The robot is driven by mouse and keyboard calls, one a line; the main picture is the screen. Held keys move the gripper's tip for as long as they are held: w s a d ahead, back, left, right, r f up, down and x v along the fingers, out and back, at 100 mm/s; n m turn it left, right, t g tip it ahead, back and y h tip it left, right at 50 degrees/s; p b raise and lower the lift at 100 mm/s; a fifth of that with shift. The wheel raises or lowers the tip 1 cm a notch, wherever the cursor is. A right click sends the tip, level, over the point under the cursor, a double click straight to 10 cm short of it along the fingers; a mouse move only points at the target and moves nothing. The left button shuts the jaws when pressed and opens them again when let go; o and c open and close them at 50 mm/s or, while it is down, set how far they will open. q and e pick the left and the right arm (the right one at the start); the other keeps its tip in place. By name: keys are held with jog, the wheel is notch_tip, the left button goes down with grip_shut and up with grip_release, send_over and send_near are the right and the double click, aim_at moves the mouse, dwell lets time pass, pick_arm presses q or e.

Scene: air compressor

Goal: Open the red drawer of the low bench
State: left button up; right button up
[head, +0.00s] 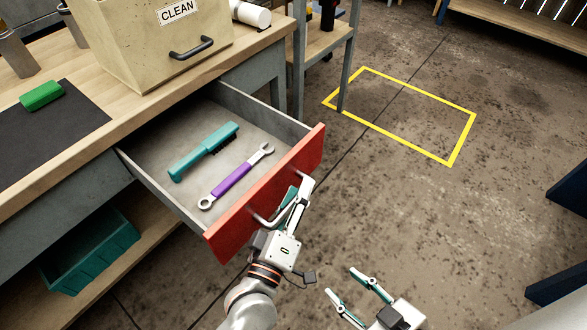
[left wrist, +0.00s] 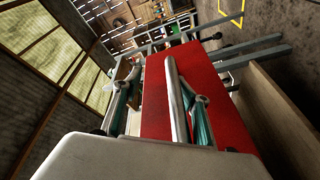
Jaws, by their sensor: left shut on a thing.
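The red drawer (head: 240,223) of the low bench (head: 80,158) is pulled well out, its inside in view. A teal-handled brush (head: 204,151) and a purple wrench (head: 234,178) lie in it. My left gripper (head: 292,200) is at the drawer front, shut on its metal bar handle (left wrist: 177,98). In the left wrist view the fingers stand on both sides of the handle, and the red front (left wrist: 215,105) fills the middle. My right gripper (head: 358,288) is at the bottom of the head view, its fingers apart and empty, over the floor.
On the bench top are a box labelled CLEAN (head: 150,45), a green block (head: 41,95) on a dark mat (head: 45,130), and a white cylinder (head: 250,14). A teal bin (head: 92,255) sits on the lower shelf. The floor to the right, with a yellow outline (head: 460,140), is clear.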

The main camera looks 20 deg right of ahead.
aim_at(290, 211)
pick_arm(q)
jog(key=r, duration=0.2)
jog(key=shift+w+d+r, duration=0.15)
jog(key=shift+w+r, duration=0.1)
jog(key=shift+r, duration=0.1)
jog(key=shift+s, duration=0.15)
jog(key=shift+s+a+f, duration=0.4)
jog(key=shift+s+f, duration=0.05)
jog(key=shift+s, duration=0.05)
jog(key=shift+s+a+f, duration=0.35)
jog(key=shift+s+a, duration=0.2)
jog(key=shift+s, duration=0.2)
jog(key=shift+s+a+f, duration=0.35)
jog(key=shift+s+a, duration=0.2)
jog(key=shift+s, duration=0.2)
jog(key=shift+f+p+v, duration=0.2)
jog(key=shift+f+v, duration=0.05)
jog(key=shift+v, duration=0.85)
jog(key=shift+f+p+v, duration=0.2)
jog(key=shift+f+v, duration=0.05)
jog(key=shift+v, duration=0.8)
pick_arm(e)
jog(key=shift+w+r+t, duration=0.15)
jog(key=shift+w+r, duration=0.15)
jog(key=shift+r, duration=0.45)
jog(key=shift+w+r+t, duration=0.15)
jog(key=shift+w+r, duration=0.15)
jog(key=shift+r, duration=0.45)
